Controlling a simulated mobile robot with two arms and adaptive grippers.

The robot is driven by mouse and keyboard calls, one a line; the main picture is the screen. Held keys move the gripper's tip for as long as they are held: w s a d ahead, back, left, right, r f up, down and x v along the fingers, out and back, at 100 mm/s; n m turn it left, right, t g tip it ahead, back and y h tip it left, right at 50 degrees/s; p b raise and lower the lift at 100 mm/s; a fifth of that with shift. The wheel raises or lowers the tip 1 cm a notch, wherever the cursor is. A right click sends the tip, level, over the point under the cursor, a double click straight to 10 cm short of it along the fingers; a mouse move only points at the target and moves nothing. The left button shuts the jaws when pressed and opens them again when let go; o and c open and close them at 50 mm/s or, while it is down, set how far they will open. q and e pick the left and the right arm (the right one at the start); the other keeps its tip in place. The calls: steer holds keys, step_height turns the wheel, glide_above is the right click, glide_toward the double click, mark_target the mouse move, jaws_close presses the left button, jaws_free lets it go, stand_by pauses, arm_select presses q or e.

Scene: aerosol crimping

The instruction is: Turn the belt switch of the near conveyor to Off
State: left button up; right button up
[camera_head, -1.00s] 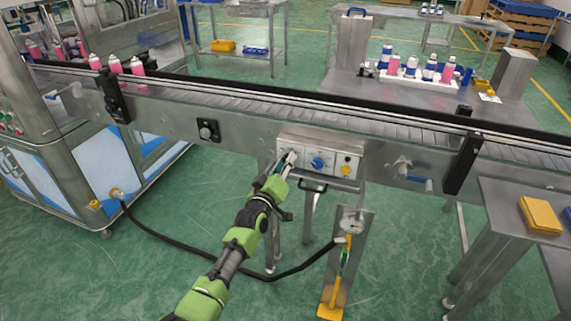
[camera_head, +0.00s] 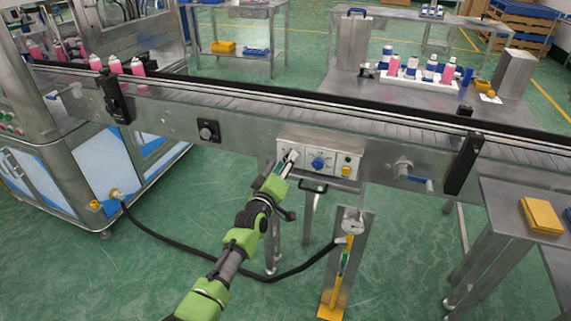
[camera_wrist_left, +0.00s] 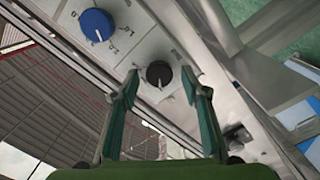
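My left gripper (camera_head: 293,155) is at the panel's left part and hides the switch there. In the left wrist view a black knob (camera_wrist_left: 159,73) with a pale pointer mark lies between the fingertips of my left gripper (camera_wrist_left: 160,76). The fingers are apart, with a gap showing on both sides of the knob. The blue knob (camera_wrist_left: 96,25) is up and left of it. My right gripper is out of view.
The conveyor (camera_head: 235,135) runs across the view, with pink cans (camera_head: 137,66) at its left. A steel table (camera_head: 500,205) stands at right.

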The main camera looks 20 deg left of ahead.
arm_select(q)
steer(key=shift+s, duration=0.1)
steer(key=s, duration=1.1)
steer(key=shift+s+a, duration=0.2)
steer(key=shift+s, duration=0.2)
